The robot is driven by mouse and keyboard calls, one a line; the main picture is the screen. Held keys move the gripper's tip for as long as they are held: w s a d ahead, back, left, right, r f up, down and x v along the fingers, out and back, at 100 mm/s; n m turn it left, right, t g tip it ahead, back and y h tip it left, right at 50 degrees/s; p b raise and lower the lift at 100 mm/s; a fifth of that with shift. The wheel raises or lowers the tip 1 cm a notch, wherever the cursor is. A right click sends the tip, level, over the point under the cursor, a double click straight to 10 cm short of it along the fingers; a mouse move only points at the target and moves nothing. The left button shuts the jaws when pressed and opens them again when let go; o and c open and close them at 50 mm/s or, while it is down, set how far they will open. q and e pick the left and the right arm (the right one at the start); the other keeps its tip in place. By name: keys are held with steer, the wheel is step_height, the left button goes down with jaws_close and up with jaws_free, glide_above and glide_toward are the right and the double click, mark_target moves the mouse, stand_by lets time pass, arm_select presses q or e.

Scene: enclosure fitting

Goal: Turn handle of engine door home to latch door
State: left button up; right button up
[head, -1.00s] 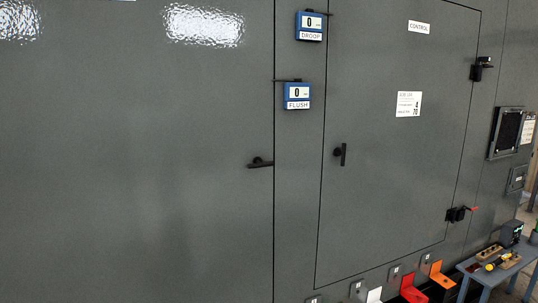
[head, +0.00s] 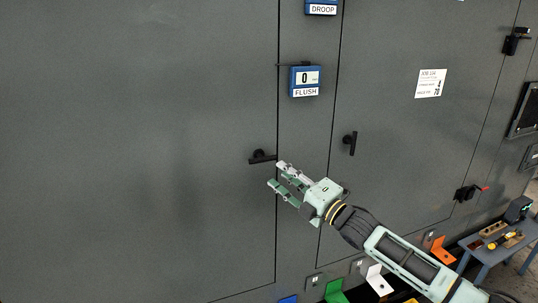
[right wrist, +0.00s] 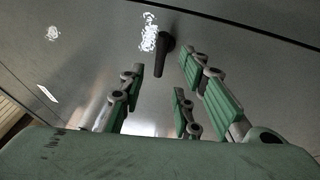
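The large grey engine door (head: 140,150) fills the left of the head view. Its black lever handle (head: 262,157) lies nearly horizontal near the door's right edge. My right gripper (head: 277,174) is open and empty, just below and right of the handle, its fingers pointing up-left. My left gripper is not in view.
The control door (head: 410,130) at right has an upright black handle (head: 350,144). Coloured brackets, one green (head: 335,291), line the bottom. A blue table (head: 490,255) with tools stands lower right.

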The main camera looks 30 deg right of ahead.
mark_target(265, 160)
steer(key=p+x, duration=0.2)
steer(key=x, duration=0.4)
steer(key=shift+r+p, duration=0.15)
steer(key=shift+p, duration=0.25)
steer(key=shift+w+a, duration=0.25)
steer(key=shift+w, duration=0.45)
steer(key=shift+c, duration=0.2)
jaws_close()
